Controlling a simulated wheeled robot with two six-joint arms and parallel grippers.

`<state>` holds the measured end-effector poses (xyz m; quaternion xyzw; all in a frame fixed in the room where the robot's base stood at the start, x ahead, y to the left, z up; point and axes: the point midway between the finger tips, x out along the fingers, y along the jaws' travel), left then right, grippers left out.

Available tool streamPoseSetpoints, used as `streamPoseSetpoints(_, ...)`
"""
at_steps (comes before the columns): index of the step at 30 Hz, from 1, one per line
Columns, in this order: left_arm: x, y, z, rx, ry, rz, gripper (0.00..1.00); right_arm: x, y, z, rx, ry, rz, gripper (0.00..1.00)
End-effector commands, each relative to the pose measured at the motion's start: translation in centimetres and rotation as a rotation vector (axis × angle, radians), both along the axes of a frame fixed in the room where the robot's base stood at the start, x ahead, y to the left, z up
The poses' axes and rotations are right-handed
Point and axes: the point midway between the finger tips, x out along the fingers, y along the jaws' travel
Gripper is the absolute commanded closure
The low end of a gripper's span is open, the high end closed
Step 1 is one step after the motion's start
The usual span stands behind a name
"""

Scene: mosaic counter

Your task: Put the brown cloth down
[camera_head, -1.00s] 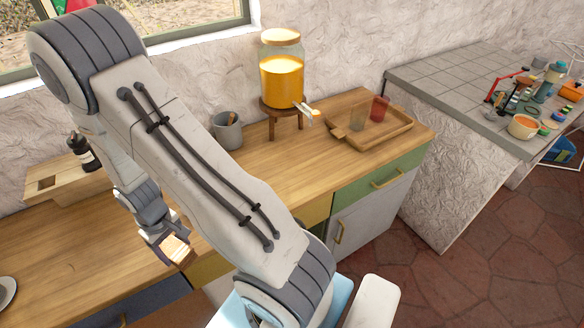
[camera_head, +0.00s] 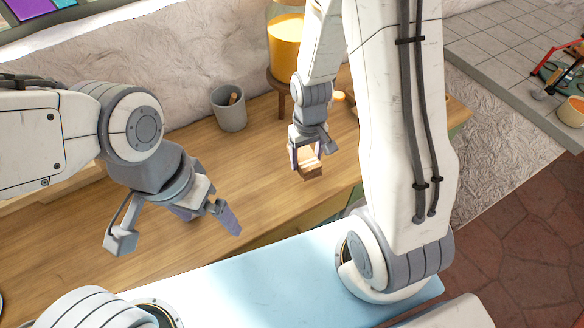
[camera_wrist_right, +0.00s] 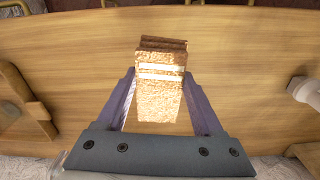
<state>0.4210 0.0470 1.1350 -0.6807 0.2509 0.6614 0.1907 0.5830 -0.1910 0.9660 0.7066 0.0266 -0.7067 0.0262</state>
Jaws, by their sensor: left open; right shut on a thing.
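The brown cloth (camera_head: 311,172) is a small folded bundle with a pale stripe. My right gripper (camera_head: 306,158) is shut on it over the wooden counter (camera_head: 240,180), near its front edge. In the right wrist view the cloth (camera_wrist_right: 160,85) sits between the two purple fingers of my right gripper (camera_wrist_right: 160,100), with wood behind it. I cannot tell whether it touches the counter. My left gripper (camera_head: 178,238) is open and empty, at the counter's front edge to the left of the cloth.
A grey cup (camera_head: 229,110) stands at the back of the counter. A drink dispenser (camera_head: 285,45) on a wooden stand is to its right, partly behind my right arm. The counter between the cup and the front edge is clear. A tiled worktop (camera_head: 490,50) is at the right.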

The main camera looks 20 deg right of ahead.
Motion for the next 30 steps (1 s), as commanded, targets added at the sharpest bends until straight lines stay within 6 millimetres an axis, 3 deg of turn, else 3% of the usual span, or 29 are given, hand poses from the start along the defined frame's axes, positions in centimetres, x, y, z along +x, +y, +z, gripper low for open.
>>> streamPoseSetpoints(6,0.0,0.0,-1.5,0.000,0.000,-0.001,0.00,-4.3,-0.7,2.5,0.000,-0.003,0.090,1.00)
streamPoseSetpoints(11,0.0,0.0,-1.3,0.000,0.000,-0.001,0.00,-5.3,-0.5,3.0,0.000,0.001,0.121,1.00)
streamPoseSetpoints(16,0.0,0.0,0.1,0.000,0.000,0.000,0.00,-3.6,0.9,1.8,0.000,0.007,0.126,1.00)
streamPoseSetpoints(24,0.0,0.0,1.2,0.000,0.000,0.000,0.00,1.4,4.6,-2.0,0.000,0.004,0.123,1.00)
streamPoseSetpoints(30,0.0,0.0,1.7,0.000,0.000,0.001,0.00,3.4,6.0,-3.6,0.000,0.001,0.120,1.00)
